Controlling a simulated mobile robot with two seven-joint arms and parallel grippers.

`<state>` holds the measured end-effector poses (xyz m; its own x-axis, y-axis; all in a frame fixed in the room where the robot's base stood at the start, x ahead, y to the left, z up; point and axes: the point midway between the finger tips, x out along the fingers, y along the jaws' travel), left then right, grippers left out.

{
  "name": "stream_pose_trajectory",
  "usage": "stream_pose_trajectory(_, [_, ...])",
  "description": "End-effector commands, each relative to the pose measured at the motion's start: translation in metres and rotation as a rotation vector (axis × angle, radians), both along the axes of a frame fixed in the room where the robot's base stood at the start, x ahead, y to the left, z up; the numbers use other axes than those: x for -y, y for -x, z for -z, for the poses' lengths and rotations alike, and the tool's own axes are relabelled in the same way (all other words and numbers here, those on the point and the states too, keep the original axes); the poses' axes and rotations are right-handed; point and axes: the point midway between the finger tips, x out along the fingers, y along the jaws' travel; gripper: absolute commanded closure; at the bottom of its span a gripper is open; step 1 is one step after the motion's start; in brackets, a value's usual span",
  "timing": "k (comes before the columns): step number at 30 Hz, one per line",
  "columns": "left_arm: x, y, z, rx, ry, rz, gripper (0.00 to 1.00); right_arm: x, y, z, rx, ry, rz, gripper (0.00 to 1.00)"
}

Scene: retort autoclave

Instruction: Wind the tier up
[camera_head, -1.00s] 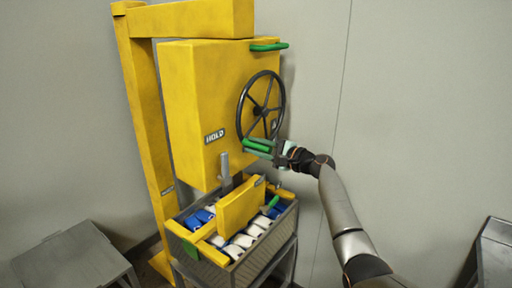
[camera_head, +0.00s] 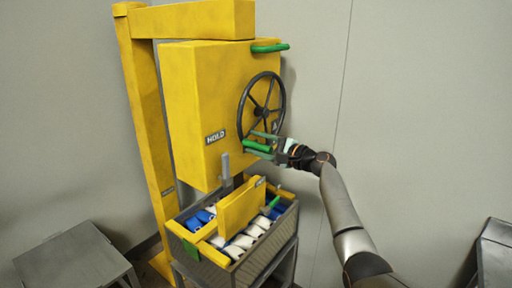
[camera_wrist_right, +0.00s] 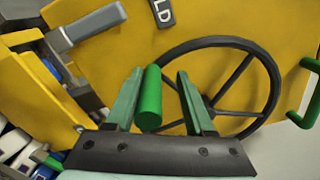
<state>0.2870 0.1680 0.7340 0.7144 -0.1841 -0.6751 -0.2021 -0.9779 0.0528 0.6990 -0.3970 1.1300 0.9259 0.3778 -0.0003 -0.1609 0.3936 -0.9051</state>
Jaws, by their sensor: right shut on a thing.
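A black spoked handwheel (camera_head: 262,105) is on the right face of a tall yellow housing (camera_head: 195,100). A green handle (camera_head: 257,146) sticks out at the wheel's lower rim. My right gripper (camera_head: 262,141) is at this handle, shut on it. In the right wrist view the green handle (camera_wrist_right: 150,98) stands between my two fingers (camera_wrist_right: 160,98), close to the left one, with the wheel (camera_wrist_right: 245,75) behind. Below the housing, a grey crate (camera_head: 262,250) holds white and blue items and an upright yellow plate (camera_head: 241,207). My left gripper is out of view.
A yellow post (camera_head: 150,130) with a top arm stands behind the housing. A green bar (camera_head: 270,47) is at the housing's top right. A grey table (camera_head: 70,262) is at lower left and another grey piece (camera_head: 495,255) at the right edge. Bare wall lies right of the wheel.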

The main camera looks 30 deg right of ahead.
Motion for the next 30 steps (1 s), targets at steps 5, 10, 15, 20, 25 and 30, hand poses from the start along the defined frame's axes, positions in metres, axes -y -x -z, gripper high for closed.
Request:
stream_pose_trajectory(5, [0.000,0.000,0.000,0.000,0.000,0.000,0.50,0.000,0.000,-0.007,0.012,-0.005,0.002,0.41])
stream_pose_trajectory(10, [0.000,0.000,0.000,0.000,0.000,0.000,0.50,-0.001,0.000,-0.005,0.008,-0.005,-0.001,0.41])
stream_pose_trajectory(15, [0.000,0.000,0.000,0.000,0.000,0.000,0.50,-0.002,0.000,-0.002,0.004,-0.005,-0.003,0.41])
stream_pose_trajectory(20, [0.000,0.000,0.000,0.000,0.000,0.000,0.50,-0.002,0.000,-0.001,0.001,-0.005,-0.004,0.41])
stream_pose_trajectory(25, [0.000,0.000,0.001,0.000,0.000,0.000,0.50,0.000,0.004,0.001,-0.002,-0.005,-0.003,0.41])
stream_pose_trajectory(30, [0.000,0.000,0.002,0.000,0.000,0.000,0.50,0.007,0.021,0.002,-0.001,-0.001,-0.004,0.41])
